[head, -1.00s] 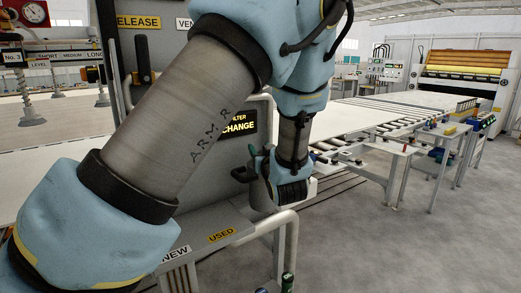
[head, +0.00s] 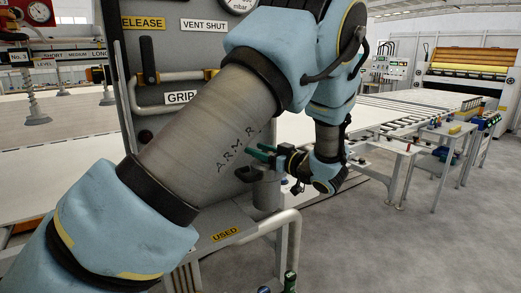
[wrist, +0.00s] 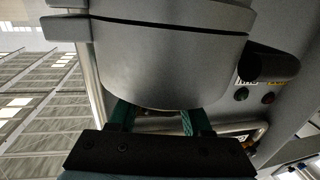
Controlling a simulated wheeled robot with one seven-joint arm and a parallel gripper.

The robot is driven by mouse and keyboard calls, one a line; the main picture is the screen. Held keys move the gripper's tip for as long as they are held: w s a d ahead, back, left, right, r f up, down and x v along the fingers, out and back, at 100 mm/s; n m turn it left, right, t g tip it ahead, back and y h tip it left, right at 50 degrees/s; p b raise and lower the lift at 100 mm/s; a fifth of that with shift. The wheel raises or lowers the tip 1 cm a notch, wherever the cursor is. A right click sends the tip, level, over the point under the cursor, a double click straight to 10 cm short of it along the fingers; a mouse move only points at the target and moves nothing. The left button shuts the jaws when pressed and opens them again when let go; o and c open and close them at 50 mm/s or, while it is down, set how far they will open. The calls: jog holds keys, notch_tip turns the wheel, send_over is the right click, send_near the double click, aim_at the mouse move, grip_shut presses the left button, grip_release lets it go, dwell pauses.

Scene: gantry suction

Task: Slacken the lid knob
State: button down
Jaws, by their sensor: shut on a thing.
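The grey filter housing (head: 266,192) stands behind my arm in the head view, partly hidden by it. In the wrist view its rounded lid (wrist: 170,65) fills the upper middle, with flanges and tabs beside it. My gripper (head: 258,152) comes in from the right, level, its green fingers over the housing's top. In the wrist view the fingers of my gripper (wrist: 159,118) stand apart, one on each side of a part at the lid's crown. The lid knob between them is almost wholly hidden behind the lid. The gripper is shut on it.
A black grip (wrist: 270,68) sticks out beside the lid. A grey panel (head: 178,60) with labels and a bar handle (head: 180,76) stands behind. A pale pipe rail (head: 288,225) and a shelf marked USED (head: 225,235) lie below. Open floor lies to the right.

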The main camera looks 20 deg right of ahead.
jog(key=shift+a+n+g+y, duration=0.2)
jog(key=shift+n+g+y, duration=0.3)
jog(key=shift+y, duration=0.4)
jog(key=shift+c, duration=1.7)
grip_release()
jog(key=shift+s, duration=0.1)
jog(key=b+v, duration=0.4)
jog(key=v, duration=0.6)
jog(key=shift+s+d, duration=0.2)
jog(key=shift+s, duration=0.1)
jog(key=shift+f, duration=0.1)
